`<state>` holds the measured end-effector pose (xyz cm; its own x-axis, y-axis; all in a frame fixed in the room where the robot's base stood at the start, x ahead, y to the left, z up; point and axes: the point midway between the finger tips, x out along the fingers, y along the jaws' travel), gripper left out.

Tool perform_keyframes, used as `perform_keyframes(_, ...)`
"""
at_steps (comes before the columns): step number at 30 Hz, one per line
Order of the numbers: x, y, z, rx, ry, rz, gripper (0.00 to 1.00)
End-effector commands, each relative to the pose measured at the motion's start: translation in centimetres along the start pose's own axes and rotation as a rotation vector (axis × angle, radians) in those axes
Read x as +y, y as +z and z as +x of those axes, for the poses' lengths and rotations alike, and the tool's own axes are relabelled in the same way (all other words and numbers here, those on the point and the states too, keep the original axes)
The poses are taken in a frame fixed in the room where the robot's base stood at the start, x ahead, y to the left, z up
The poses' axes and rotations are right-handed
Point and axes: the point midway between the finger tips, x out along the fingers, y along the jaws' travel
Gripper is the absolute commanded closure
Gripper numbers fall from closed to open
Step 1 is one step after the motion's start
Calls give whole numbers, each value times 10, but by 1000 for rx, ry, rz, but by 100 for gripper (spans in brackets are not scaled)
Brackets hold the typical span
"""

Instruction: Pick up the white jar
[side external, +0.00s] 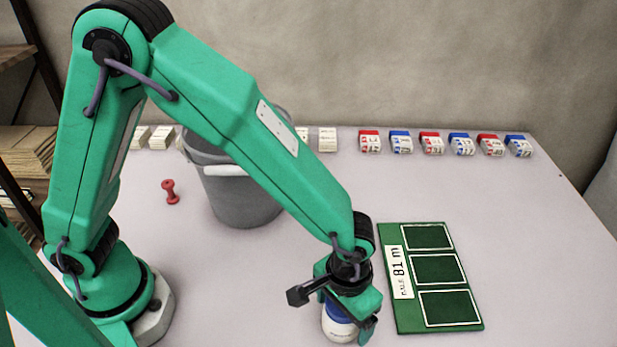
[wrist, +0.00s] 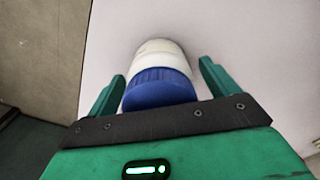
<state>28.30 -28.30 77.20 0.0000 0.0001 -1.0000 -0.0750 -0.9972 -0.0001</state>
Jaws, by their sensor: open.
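The white jar (side external: 340,329) with a blue lid stands on the table near the front, below my gripper. In the wrist view the white jar (wrist: 160,54) shows its blue lid (wrist: 158,88) toward me, between the two green fingers. My gripper (wrist: 160,85) is open, with one finger on each side of the jar and a visible gap at the right finger. In the side view my gripper (side external: 347,318) covers the upper part of the jar. I cannot tell whether the left finger touches the lid.
A green board (side external: 432,277) with three framed panels lies just right of the jar. A grey bucket (side external: 238,200) stands behind my arm, with a small red dumbbell-shaped item (side external: 171,192) left of it. Several red and blue boxes (side external: 431,143) line the back edge.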

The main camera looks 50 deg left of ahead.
Motion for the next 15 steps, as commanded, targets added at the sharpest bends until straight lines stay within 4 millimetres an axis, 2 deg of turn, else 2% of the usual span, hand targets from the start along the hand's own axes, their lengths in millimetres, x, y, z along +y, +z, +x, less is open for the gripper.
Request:
perform_keyframes(4,0,0,10,-1,-1,0,13)
perform_keyframes(15,0,0,11,0,0,0,13)
